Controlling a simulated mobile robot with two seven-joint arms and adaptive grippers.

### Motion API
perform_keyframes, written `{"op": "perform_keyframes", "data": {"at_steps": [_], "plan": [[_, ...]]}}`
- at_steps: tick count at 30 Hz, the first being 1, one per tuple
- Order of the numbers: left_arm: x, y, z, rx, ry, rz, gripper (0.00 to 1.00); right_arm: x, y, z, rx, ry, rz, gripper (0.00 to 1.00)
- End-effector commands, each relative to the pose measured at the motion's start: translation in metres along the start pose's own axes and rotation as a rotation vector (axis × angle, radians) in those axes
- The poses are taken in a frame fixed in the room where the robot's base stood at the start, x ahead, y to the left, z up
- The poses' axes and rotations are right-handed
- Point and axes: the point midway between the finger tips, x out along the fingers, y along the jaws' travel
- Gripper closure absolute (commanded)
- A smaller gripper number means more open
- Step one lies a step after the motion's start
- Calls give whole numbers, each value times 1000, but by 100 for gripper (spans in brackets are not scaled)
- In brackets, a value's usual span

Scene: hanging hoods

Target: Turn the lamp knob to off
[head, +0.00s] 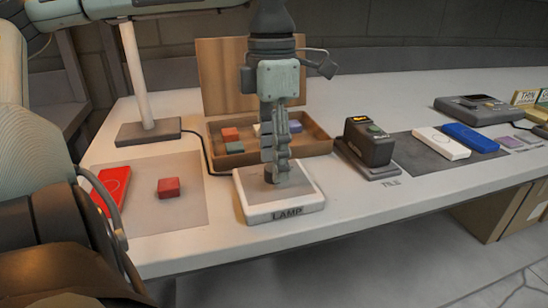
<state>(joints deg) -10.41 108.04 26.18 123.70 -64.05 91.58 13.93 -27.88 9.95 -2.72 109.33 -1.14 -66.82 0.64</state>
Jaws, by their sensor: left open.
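The lamp control is a white base (262,216) with a grey top and the label "LAMP" on its front edge, in the middle of the table. A dark round knob (270,175) stands on it, partly hidden by my fingers. My left gripper (276,178) points straight down over the base, its fingers at the knob. It is open; I cannot tell whether a finger touches the knob. The knob's pointer and markings cannot be made out. A lamp post (136,75) on a dark foot (149,131) stands behind to the left. My right gripper is not in view.
A wooden box (318,145) with an open lid and colored blocks is behind the base. A dark device (369,142) stands to its right. A red block (168,188) and a red flat case (112,188) lie on the left mat. The table front is clear.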

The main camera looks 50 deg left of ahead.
Motion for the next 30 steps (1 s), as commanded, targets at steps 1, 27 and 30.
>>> {"op": "perform_keyframes", "data": {"at_steps": [1, 27, 30], "plan": [[4, 0, 0, 0, 1, -1, 51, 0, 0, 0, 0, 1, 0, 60], [8, 0, 0, -5, -1, 1, 100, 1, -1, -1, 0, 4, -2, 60], [8, 0, 0, -20, -3, 2, 100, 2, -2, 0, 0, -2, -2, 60]]}}
